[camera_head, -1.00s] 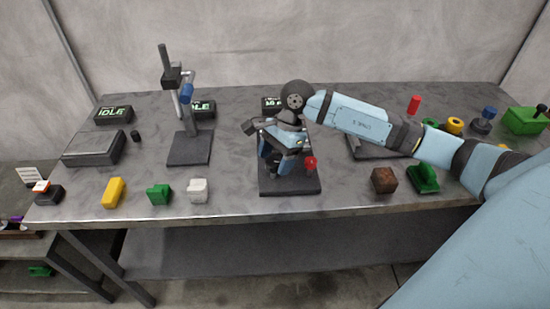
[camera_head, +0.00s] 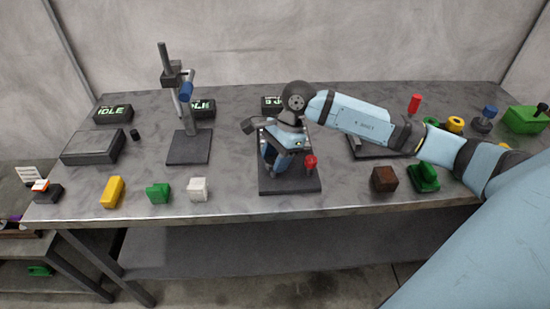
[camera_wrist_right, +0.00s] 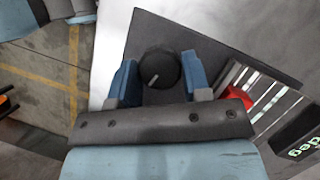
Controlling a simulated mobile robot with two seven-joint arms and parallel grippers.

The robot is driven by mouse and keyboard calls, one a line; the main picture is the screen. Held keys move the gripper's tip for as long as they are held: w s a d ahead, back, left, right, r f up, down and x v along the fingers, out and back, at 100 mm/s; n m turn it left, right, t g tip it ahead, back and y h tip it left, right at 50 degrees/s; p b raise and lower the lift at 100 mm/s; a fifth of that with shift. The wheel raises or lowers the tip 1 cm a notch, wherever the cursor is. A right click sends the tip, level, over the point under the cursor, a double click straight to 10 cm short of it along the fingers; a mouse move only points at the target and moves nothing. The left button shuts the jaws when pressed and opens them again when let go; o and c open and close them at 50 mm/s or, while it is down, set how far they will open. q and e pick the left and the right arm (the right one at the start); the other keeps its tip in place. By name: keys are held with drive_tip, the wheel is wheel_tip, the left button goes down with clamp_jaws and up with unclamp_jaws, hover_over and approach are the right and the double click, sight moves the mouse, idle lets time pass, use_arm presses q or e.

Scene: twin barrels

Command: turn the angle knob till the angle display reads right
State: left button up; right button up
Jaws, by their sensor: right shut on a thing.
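The angle knob (camera_wrist_right: 159,68) is a round black knob with a white pointer line, seen in the right wrist view. It sits on a dark base plate (camera_wrist_right: 205,50), also seen in the head view (camera_head: 290,186). My right gripper (camera_wrist_right: 160,78) has its two blue fingers on either side of the knob, shut on it. In the head view my right gripper (camera_head: 275,165) reaches down over the plate and hides the knob. The angle display (camera_head: 271,103) is partly behind my arm; in the wrist view its corner (camera_wrist_right: 300,150) shows "deg", and I cannot read its value. My left gripper is out of view.
A red-topped part (camera_head: 310,162) stands on the plate close beside my right gripper. A clamp stand (camera_head: 188,150) is to the left. A brown cube (camera_head: 384,179) and green block (camera_head: 424,177) lie to the right. Small blocks line the front left edge.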

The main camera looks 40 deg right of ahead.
drive_tip(key=m+t+b, duration=0.1)
drive_tip(key=m, duration=0.2)
drive_tip(key=shift+s+f+b, duration=0.1)
drive_tip(key=shift+b, duration=0.2)
drive_tip(key=m+t+b, duration=0.1)
drive_tip(key=m, duration=0.2)
drive_tip(key=m+b, duration=0.1)
drive_tip(key=m+t+h+b, duration=0.1)
drive_tip(key=m, duration=0.1)
drive_tip(key=shift+s+a+m, duration=0.1)
drive_tip(key=shift+s+m, duration=0.05)
drive_tip(key=shift+m, duration=0.15)
drive_tip(key=shift+m+t+h+b, duration=0.4)
drive_tip(key=shift+m+t+h, duration=0.1)
drive_tip(key=shift+m, duration=0.4)
drive_tip(key=shift+a+m+b, duration=0.1)
drive_tip(key=shift+m+b, duration=0.25)
drive_tip(key=shift+m, duration=0.35)
drive_tip(key=shift+m+h+b, duration=0.3)
drive_tip(key=shift+m+h, duration=0.2)
drive_tip(key=shift+m, duration=0.3)
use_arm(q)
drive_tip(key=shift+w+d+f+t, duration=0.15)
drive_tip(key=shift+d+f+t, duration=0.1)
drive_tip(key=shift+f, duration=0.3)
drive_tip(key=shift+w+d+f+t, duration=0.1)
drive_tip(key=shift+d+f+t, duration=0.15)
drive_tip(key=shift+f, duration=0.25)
use_arm(e)
drive_tip(key=shift+m, duration=0.4)
